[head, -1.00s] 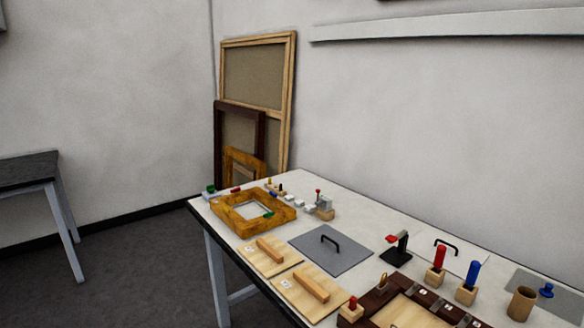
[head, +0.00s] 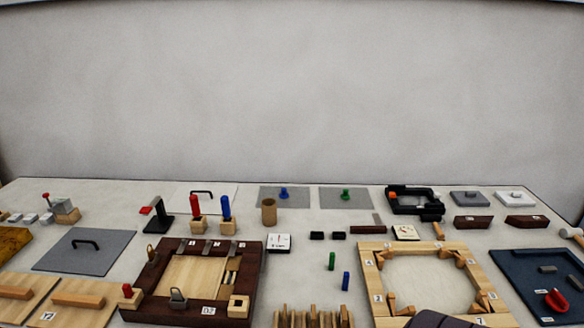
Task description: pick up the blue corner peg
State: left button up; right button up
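A small blue peg (head: 346,281) stands on the white table in the head view, right of centre and near the front. A similar green peg (head: 332,261) stands just behind it and to its left. The blue peg is apart from the pale wooden frame (head: 372,285) to its right. Neither of my grippers can be made out in the head view.
A slotted wooden rack (head: 312,319) stands in front of the pegs. A dark wooden frame (head: 252,275) lies to the left. A dark rounded shape (head: 432,320) at the bottom edge cannot be identified. Bare tabletop surrounds the pegs.

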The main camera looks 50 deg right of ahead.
aim_at(346, 280)
jog(key=l+z, duration=0.2)
jog(key=z, duration=1.35)
jog(key=i+l+z, duration=0.2)
jog(key=i+j, duration=0.1)
jog(key=j, duration=0.15)
jog(key=i+j, duration=0.1)
jog(key=j, duration=0.15)
jog(key=z, duration=0.05)
